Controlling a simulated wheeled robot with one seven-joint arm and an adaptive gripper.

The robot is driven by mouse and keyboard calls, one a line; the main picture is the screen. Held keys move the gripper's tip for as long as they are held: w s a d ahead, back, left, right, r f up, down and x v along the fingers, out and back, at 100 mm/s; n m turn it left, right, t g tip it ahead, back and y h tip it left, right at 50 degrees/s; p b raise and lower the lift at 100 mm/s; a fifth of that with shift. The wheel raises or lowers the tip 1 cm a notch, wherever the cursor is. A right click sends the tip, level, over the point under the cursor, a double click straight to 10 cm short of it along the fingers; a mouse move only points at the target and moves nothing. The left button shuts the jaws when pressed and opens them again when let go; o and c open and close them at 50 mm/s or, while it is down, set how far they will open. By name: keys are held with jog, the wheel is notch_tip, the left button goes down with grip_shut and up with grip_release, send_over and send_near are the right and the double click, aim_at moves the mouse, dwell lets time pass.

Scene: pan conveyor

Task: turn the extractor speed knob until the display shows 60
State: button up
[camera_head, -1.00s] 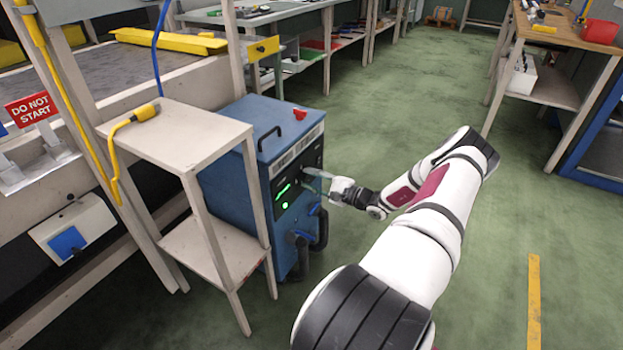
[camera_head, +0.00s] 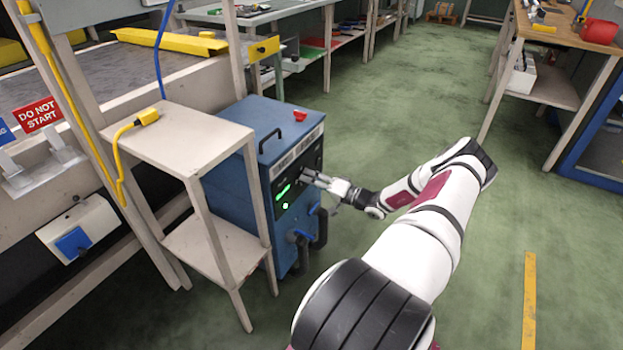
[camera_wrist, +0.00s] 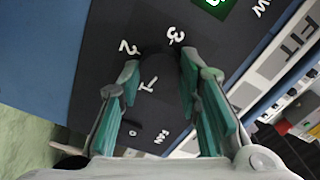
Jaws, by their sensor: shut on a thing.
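The blue extractor cabinet (camera_head: 235,185) has a dark front panel with a lit green display (camera_head: 283,191); its digits are too small to read. A small green light (camera_head: 285,206) glows below it. My gripper (camera_head: 306,177) is at the panel's right part. In the wrist view its green-padded fingers (camera_wrist: 158,72) reach to the panel, shut on a dark knob (camera_wrist: 157,60) that hardly stands out from the black panel. White marks 1, 2, 3, 0 and "FAN" lie around it. The knob's pointer cannot be made out. A green display edge (camera_wrist: 212,3) is cut off at the top.
A beige two-shelf stand (camera_head: 190,140) stands close to the cabinet's left. Dark hoses (camera_head: 320,228) hang at the cabinet's lower front. A red button (camera_head: 300,114) sits on its top. Green floor (camera_head: 420,90) is open behind my arm. A wooden bench (camera_head: 570,35) stands at the right.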

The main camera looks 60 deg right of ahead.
jog(key=shift+a+f+n+p, duration=0.1)
jog(key=shift+n+p, duration=0.4)
jog(key=shift+n, duration=1.4)
jog(key=o, duration=1.1)
jog(key=shift+o, duration=0.2)
jog(key=shift+s, duration=0.15)
jog(key=s+d, duration=0.1)
jog(key=s, duration=1)
jog(key=shift+s, duration=0.4)
